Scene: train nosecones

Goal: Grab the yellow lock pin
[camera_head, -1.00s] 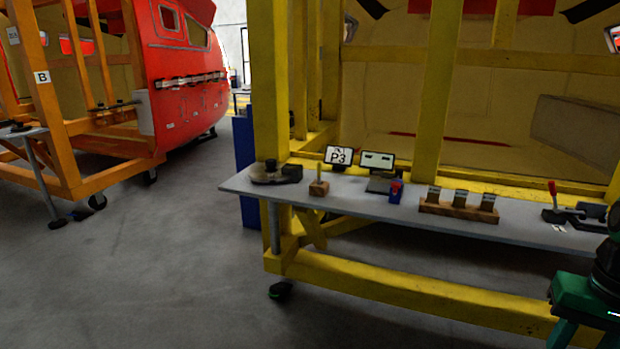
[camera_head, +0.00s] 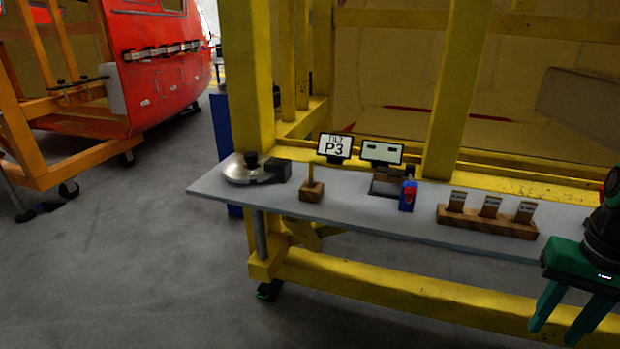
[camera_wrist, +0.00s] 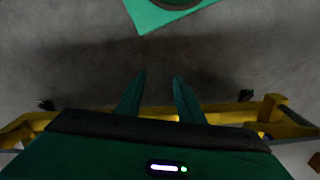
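The yellow lock pin (camera_head: 311,173) is a thin upright peg standing in a small wooden block (camera_head: 312,192) on the grey shelf (camera_head: 370,220), left of centre in the head view. My gripper (camera_head: 554,338) has green fingers and hangs at the lower right, in front of the shelf and well away from the pin. In the wrist view the gripper (camera_wrist: 158,80) is open and empty, with a gap between its fingers. The pin cannot be made out in the wrist view.
Left of the pin is a round metal device (camera_head: 245,169). Yellow beams surround the shelf.

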